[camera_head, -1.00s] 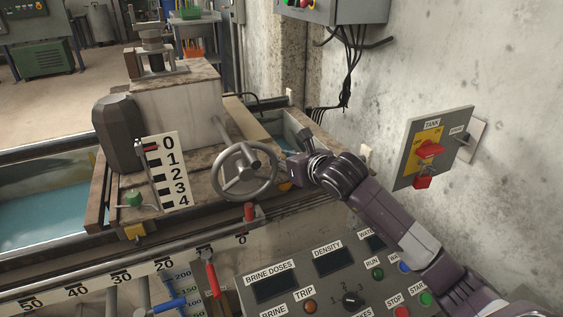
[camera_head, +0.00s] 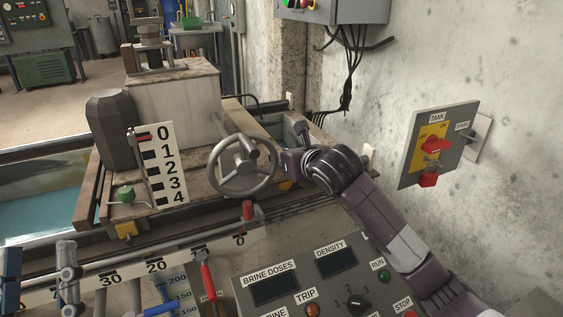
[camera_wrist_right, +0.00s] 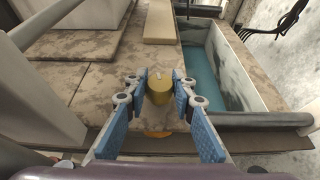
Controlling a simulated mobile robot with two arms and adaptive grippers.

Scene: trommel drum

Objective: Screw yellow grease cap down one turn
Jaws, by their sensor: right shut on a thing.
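The yellow grease cap (camera_wrist_right: 158,92) stands upright at the edge of the worn wooden deck in the right wrist view. My right gripper (camera_wrist_right: 159,84) has its blue finger pads closed on both sides of it. In the head view, my right gripper (camera_head: 288,163) is just right of the grey handwheel, and the cap cannot be made out there.
The handwheel (camera_head: 243,165) is close beside my right gripper. A water trough (camera_wrist_right: 203,75) lies right of the cap. The control panel (camera_head: 310,280) is below my right arm. A red tank switch (camera_head: 436,146) is on the right wall.

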